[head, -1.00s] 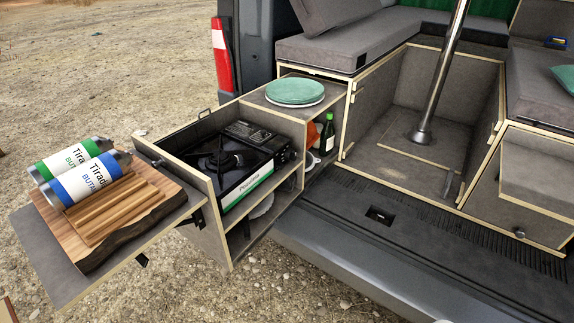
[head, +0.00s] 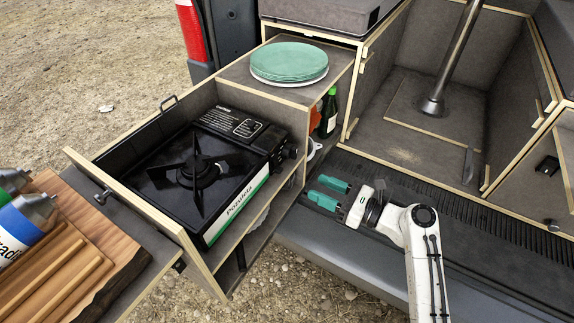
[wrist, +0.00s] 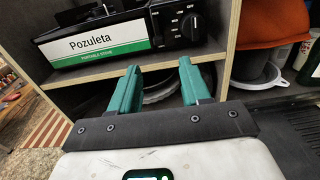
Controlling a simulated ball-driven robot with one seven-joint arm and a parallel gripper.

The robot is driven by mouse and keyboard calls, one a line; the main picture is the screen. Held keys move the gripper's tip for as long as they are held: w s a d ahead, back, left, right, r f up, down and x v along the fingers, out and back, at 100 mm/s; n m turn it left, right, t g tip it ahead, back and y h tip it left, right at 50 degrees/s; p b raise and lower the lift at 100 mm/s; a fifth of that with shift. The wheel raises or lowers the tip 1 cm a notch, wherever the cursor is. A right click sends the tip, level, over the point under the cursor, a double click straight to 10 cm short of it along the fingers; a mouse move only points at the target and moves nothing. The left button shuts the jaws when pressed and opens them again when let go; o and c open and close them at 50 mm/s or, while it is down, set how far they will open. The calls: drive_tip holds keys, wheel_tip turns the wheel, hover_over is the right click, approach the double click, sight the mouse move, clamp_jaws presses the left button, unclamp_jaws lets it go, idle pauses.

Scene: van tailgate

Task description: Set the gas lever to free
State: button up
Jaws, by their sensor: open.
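The black portable gas stove (head: 198,172) sits in the pulled-out wooden drawer. Its "Pozuleta" front label (wrist: 95,46) shows in the wrist view. The control panel (wrist: 178,24) carries a round black knob (wrist: 193,27) on its right side. The gas lever is too small and dark to make out for certain on the panel. My gripper (head: 315,188), with green fingers, is to the right of the stove, over the van's rear sill. In the wrist view my gripper (wrist: 160,67) is open and empty, its fingers below the panel and apart from it.
A wooden shelf edge (wrist: 135,72) runs under the stove, and an upright divider (wrist: 233,28) stands right of the panel. Green plates (head: 289,63) lie on top of the cabinet. A bottle (head: 328,112) stands in the side compartment. Gas canisters (head: 27,222) lie at the left.

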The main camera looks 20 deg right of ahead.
sight(282, 171)
drive_tip(key=x, duration=1)
drive_tip(key=shift+w+a, duration=0.1)
drive_tip(key=shift+a, duration=0.05)
drive_tip(key=shift+c, duration=0.4)
clamp_jaws()
